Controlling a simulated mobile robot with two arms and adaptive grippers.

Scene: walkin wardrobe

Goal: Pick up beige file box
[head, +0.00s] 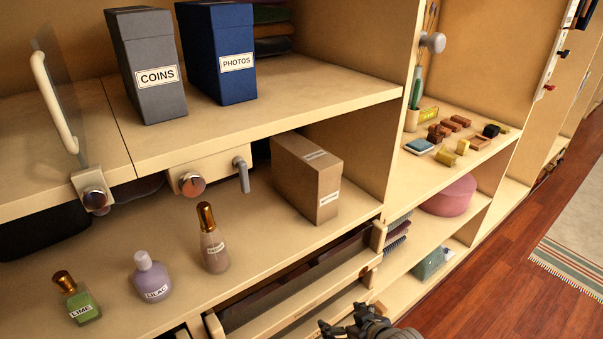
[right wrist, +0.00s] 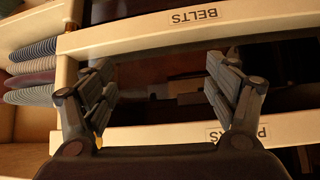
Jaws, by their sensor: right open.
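The beige file box (head: 308,178) stands upright on the middle shelf in the head view, right of the bottles, with a white label low on its narrow face. My right gripper (head: 345,325) is at the bottom edge of the head view, below and in front of the box, near the drawer fronts. In the right wrist view my right gripper (right wrist: 160,95) has its two fingers spread apart with nothing between them. The box does not show in the right wrist view. My left gripper is not in view.
A grey COINS box (head: 150,65) and a blue PHOTOS box (head: 222,50) stand on the shelf above. A brown-capped bottle (head: 213,240) stands left of the beige box. The BELTS drawer (right wrist: 180,25) lies ahead of the right gripper. A post (head: 400,110) rises right of the box.

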